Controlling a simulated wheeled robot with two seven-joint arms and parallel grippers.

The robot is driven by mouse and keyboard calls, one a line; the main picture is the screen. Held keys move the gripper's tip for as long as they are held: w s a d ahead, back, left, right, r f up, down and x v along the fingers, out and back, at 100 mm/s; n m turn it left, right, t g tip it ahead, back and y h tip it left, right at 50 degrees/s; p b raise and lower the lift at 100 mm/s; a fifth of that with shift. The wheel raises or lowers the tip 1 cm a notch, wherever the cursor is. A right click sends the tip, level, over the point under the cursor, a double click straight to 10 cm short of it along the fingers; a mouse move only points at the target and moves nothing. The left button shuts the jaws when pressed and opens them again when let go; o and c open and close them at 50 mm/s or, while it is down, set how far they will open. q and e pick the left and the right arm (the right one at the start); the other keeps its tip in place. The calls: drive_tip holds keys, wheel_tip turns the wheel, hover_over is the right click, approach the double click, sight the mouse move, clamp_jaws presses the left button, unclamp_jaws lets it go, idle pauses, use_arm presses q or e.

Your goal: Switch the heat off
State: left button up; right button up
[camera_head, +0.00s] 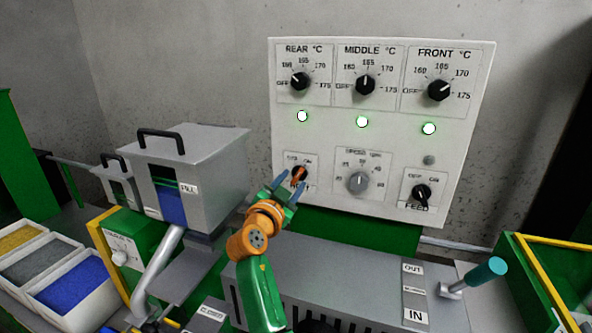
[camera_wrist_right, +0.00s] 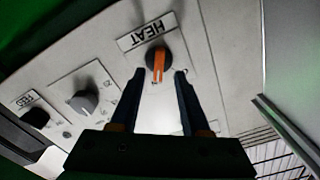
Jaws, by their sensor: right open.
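The heat switch (camera_head: 299,175) is a black knob with an orange bar, low on the left of the white control panel (camera_head: 330,137). In the head view the bar leans toward the upper right, near the ON mark. In the right wrist view the same heat knob (camera_wrist_right: 158,66) stands beside its HEAT label (camera_wrist_right: 147,31). My right gripper (camera_head: 294,181) is open in front of the knob. In the wrist view its two fingertips (camera_wrist_right: 160,73) lie either side of the orange bar; contact cannot be told. My left gripper is not in view.
Three lamps (camera_head: 362,122) glow green-white under the REAR, MIDDLE and FRONT dials (camera_head: 365,85). A grey speed knob (camera_head: 358,182) and the black FEED switch (camera_head: 421,193) are to the right of heat. A grey hopper (camera_head: 205,165) stands left of my arm.

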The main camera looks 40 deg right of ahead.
sight(297, 178)
drive_tip(key=x, duration=0.2)
drive_tip(key=shift+d, duration=0.25)
drive_tip(key=shift+w+d+f, duration=0.2)
drive_tip(key=shift+d+f, duration=0.05)
drive_tip(key=shift+a, duration=0.1)
drive_tip(key=shift+c, duration=0.2)
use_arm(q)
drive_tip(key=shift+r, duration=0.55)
use_arm(e)
drive_tip(key=shift+a+r, duration=0.1)
clamp_jaws()
